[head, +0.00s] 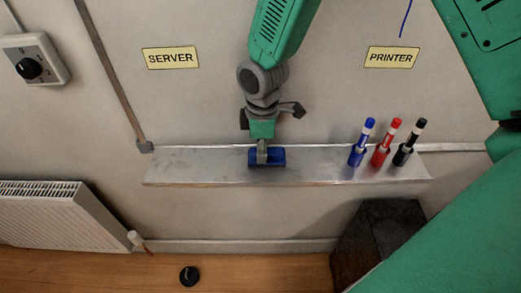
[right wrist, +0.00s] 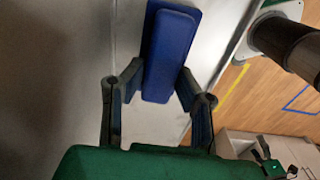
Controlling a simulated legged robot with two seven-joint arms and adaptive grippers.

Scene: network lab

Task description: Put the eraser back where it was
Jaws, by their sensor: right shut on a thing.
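The blue eraser (head: 280,158) is at the shelf (head: 215,167) on the wall, left of its middle. It appears to rest on the shelf, though I cannot tell whether it touches. My right gripper (head: 262,153) reaches down from above and is shut on the eraser. In the right wrist view the eraser (right wrist: 170,52) shows as a long blue block on a wider blue base, between the two fingers (right wrist: 157,88) at its near end. My left gripper does not show.
The wall bears a SERVER label (head: 171,58) and a PRINTER label (head: 391,57). A radiator (head: 55,220) is at lower left. The shelf's left part is clear.

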